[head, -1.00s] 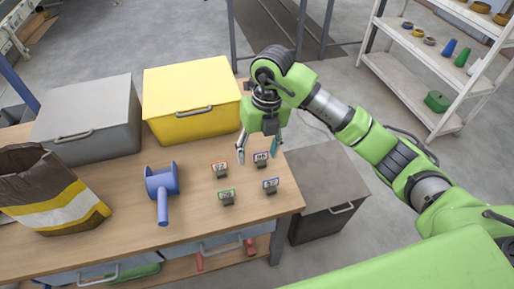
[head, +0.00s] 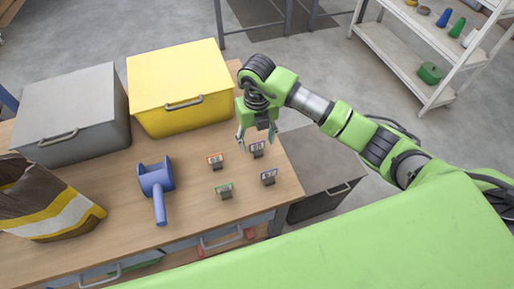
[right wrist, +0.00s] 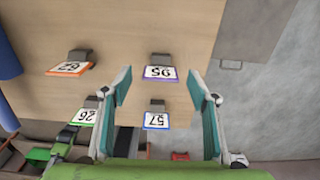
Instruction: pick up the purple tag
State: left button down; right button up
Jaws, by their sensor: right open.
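The purple tag (head: 257,149) is a small white card numbered 95 with a purple border, in a dark holder on the wooden table. In the right wrist view the purple tag (right wrist: 160,73) shows between and just beyond the fingertips. My right gripper (head: 256,137) is open and empty, above the table close to the purple tag; its two teal-padded fingers also show in the right wrist view (right wrist: 158,82). They appear apart from the tag. My left gripper is not in view.
An orange tag (head: 215,160), a green tag (head: 224,190) and a blue tag (head: 269,176) stand close by on the table (head: 195,215). A blue scoop (head: 157,185), a yellow bin (head: 180,90), a grey bin (head: 72,115) and a brown bag (head: 45,205) stand further left.

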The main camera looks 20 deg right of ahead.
aim_at(257, 149)
notch_tip(257, 149, down, 4)
jog(key=shift+r+p, duration=0.15)
jog(key=shift+p, duration=0.5)
jog(key=shift+f, duration=0.5)
jog(key=c, duration=1.2)
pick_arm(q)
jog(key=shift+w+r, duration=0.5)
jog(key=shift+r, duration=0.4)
